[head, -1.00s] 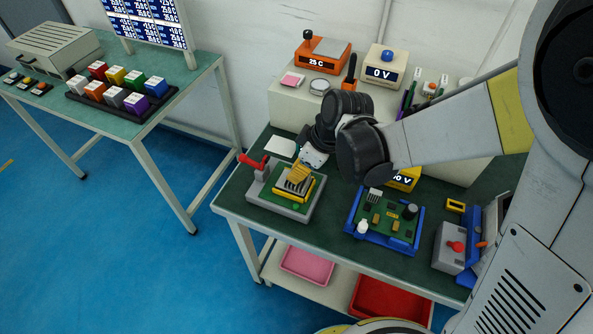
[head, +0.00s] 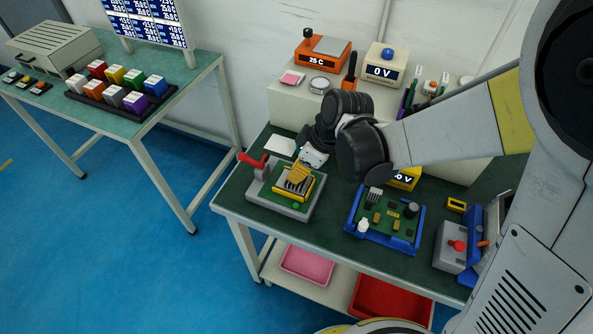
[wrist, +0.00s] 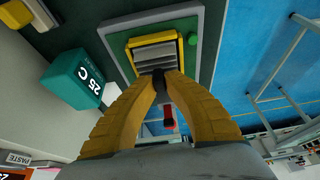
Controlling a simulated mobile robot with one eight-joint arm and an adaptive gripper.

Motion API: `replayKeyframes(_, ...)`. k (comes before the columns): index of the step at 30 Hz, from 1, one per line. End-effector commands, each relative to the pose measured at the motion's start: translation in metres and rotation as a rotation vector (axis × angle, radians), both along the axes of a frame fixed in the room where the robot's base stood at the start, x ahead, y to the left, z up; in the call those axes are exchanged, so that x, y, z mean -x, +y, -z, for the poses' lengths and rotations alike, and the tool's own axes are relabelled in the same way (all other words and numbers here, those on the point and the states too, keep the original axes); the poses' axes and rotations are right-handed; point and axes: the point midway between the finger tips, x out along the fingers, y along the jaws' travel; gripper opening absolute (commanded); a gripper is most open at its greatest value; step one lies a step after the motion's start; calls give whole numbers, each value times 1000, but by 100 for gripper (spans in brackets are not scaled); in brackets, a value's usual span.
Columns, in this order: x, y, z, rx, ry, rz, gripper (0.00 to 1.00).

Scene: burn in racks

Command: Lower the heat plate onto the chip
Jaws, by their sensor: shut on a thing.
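The heat plate, a grey finned block in a yellow frame (wrist: 155,52), sits over a green board on the grey fixture (head: 262,199). It also shows in the head view (head: 292,187). My gripper (wrist: 165,80) has its yellow fingers closed on a dark tab at the plate's edge. In the head view my gripper (head: 298,174) is low over the fixture. The chip is not visible; the plate and fingers cover that area. I cannot tell whether the plate touches what is under it. A red lever (head: 252,160) stands at the fixture's left side.
A blue tray (head: 352,226) with a green circuit board lies to the right. A grey box with a red knob (head: 450,245) stands at the bench's right end. A raised shelf with an orange 25 C unit (head: 318,60) is behind. A white sheet (head: 281,146) lies behind the fixture.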

Motion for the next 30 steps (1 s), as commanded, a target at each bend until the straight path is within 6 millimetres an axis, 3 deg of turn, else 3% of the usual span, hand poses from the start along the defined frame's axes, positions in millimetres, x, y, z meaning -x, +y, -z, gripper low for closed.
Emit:
replayKeyframes(3, 0, 0, 0, 0, 0, 0, 0)
replayKeyframes(4, 0, 0, 0, 0, 0, 0, 18)
replayKeyframes(6, 0, 0, 0, 0, 0, 0, 33)
replayKeyframes(17, 0, -2, -4, 0, 0, 1, 33)
replayKeyframes(20, 2, -6, -15, 0, 0, 2, 33)
replayKeyframes(30, 12, -32, -82, 0, 0, 1, 33)
